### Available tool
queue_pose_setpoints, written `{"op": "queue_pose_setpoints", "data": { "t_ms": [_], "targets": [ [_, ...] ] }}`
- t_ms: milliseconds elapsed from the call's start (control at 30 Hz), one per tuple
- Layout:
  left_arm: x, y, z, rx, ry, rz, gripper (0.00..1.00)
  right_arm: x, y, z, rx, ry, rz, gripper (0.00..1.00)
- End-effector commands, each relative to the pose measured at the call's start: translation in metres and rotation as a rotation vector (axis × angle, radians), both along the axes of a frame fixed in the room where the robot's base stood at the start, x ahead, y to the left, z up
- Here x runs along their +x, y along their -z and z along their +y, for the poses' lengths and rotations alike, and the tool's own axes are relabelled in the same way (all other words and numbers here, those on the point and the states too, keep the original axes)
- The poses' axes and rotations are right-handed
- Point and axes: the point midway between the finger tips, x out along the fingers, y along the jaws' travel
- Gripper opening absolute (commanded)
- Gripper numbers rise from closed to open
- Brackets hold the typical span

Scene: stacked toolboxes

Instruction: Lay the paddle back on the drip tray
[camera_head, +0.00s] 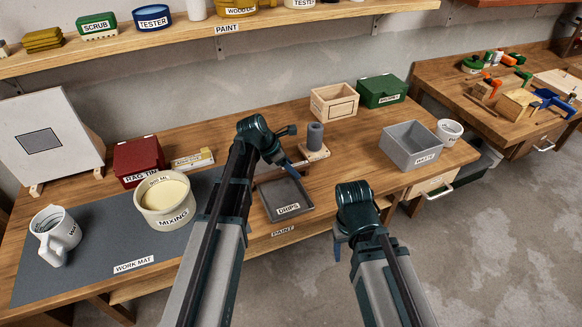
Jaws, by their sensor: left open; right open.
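The drip tray (271,207) is a shallow dark grey tray labelled DRIPS. It lies near the front edge of the bench, right of the work mat. My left gripper (286,164) is open above the tray's back edge, and its wrist hides part of that area. A thin pale strip (301,164) shows beside its fingers at the back of the tray; I cannot tell whether it is the paddle. I cannot make out the paddle clearly elsewhere. My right gripper (338,246) is open and low in front of the bench's front edge, partly hidden by its own wrist.
A white mixing tub (165,221) of cream paint and a white jug (55,240) stand on the work mat (90,276). Behind are a red rag tin (138,158), a grey cylinder on a wooden block (314,137), a wooden box (334,103) and a grey waste bin (408,150).

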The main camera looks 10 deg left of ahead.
Motion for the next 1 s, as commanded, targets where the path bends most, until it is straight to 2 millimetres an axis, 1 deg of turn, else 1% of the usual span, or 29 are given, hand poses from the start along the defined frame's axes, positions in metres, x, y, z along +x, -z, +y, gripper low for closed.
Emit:
{"op": "queue_pose_setpoints", "data": {
  "t_ms": [167,367,567,800,900,1000],
  "targets": [
    [0.0,-0.005,0.0,0.0,0.0,0.0,0.63,0.0,-0.005,0.0,0.0,0.0,0.0,0.63],
    [-0.004,-0.021,0.005,0.0,-0.001,0.0,0.63,0.0,-0.021,0.0,0.0,0.0,0.0,0.63],
    [-0.013,-0.049,0.017,-0.001,-0.002,0.001,0.63,0.0,-0.049,0.0,0.0,0.0,0.0,0.63],
    [-0.025,-0.086,0.035,0.0,-0.002,0.0,0.63,0.0,-0.086,0.0,0.0,0.0,0.0,0.63],
    [-0.029,-0.099,0.042,0.0,-0.001,0.0,0.63,0.0,-0.099,0.0,0.0,0.0,0.0,0.63],
    [-0.033,-0.107,0.047,0.0,-0.001,0.0,0.63,0.0,-0.107,0.0,0.0,-0.001,0.0,0.63]
  ]
}}
